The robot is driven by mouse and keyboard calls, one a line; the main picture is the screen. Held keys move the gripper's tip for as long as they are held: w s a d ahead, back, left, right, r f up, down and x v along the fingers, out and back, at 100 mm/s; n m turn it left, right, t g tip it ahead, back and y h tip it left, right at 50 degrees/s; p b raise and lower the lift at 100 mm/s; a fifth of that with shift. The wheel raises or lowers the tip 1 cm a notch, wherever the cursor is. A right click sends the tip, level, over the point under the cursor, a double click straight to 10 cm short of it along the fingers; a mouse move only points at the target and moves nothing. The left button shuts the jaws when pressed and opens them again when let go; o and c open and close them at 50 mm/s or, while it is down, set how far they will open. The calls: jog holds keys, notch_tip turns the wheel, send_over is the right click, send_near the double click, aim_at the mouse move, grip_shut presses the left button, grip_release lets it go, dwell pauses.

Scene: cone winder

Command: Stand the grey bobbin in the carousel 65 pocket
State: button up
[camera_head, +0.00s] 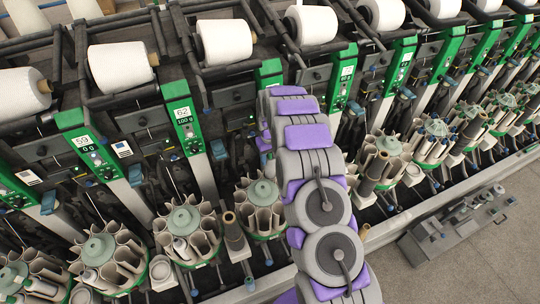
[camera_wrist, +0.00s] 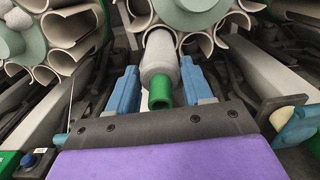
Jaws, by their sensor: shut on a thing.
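In the wrist view, my gripper (camera_wrist: 160,88) has its two blue fingers on either side of the grey bobbin (camera_wrist: 160,57) and is shut on it. The bobbin has pale grey yarn and a green tube end (camera_wrist: 161,93) toward the camera. Its far end is at the beige pockets of a carousel (camera_wrist: 196,12) at the top of the view. I cannot tell whether it is inside a pocket. In the head view my arm hides the gripper and bobbin. A carousel (camera_head: 262,198) shows just left of my arm. No 65 label is readable.
Another carousel (camera_wrist: 43,40) stands close at upper left in the wrist view. Grey machine bars and a dark bracket (camera_wrist: 281,108) flank the gripper. In the head view, more carousels (camera_head: 187,226) line the winder. The floor (camera_head: 450,270) at lower right is partly clear.

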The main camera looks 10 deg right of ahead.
aim_at(270, 170)
jog(key=shift+f+b, duration=0.3)
jog(key=shift+f, duration=1.4)
jog(key=shift+f+b, duration=0.5)
jog(key=shift+f, duration=2.3)
jog(key=o, duration=1)
notch_tip(270, 170, up, 17)
jog(key=shift+r, duration=0.15)
